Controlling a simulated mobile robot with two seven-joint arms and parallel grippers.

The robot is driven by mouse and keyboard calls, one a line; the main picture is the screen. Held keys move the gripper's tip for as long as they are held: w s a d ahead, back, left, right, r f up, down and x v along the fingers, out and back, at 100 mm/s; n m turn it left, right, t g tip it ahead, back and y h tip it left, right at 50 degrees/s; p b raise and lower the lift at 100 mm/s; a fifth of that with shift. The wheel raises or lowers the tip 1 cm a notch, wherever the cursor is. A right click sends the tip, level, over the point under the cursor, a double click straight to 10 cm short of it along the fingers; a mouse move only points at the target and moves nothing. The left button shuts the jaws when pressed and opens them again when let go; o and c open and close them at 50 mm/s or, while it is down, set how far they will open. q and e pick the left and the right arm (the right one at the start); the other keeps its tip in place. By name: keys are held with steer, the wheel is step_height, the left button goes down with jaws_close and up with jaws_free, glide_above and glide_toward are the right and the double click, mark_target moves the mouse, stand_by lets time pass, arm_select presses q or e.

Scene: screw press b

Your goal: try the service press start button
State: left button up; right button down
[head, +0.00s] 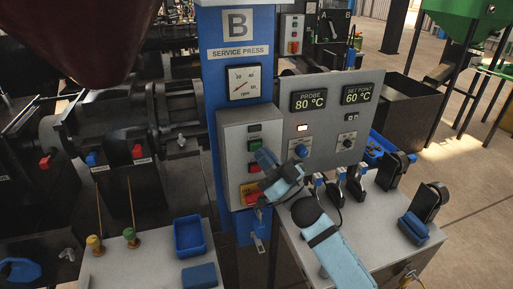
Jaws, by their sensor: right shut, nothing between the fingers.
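The service press (237,60), marked B, is a blue column with a grey control box (232,150) on its front. On the box, a green button (255,144) sits below a small green-rimmed item (254,128). A red button (254,168) is lower, and a yellow plate with a red knob (248,188) is at the bottom. My right gripper (264,182) is shut and empty in front of the box's lower right, partly covering the controls there. I cannot tell whether it touches the box. My left gripper is not in view.
Clamps (357,180) stand on the bench below. Blue trays (189,236) lie on the left bench. A dial gauge (243,82) is above the box.

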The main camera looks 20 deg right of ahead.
stand_by(0.8)
steer(key=shift+w, duration=0.45)
steer(key=shift+w, duration=0.4)
stand_by(0.5)
steer(key=shift+s, duration=0.15)
steer(key=shift+s+p, duration=0.4)
steer(key=shift+s, duration=0.35)
steer(key=s+p, duration=0.1)
steer(key=s, duration=0.4)
steer(key=shift+d, duration=0.1)
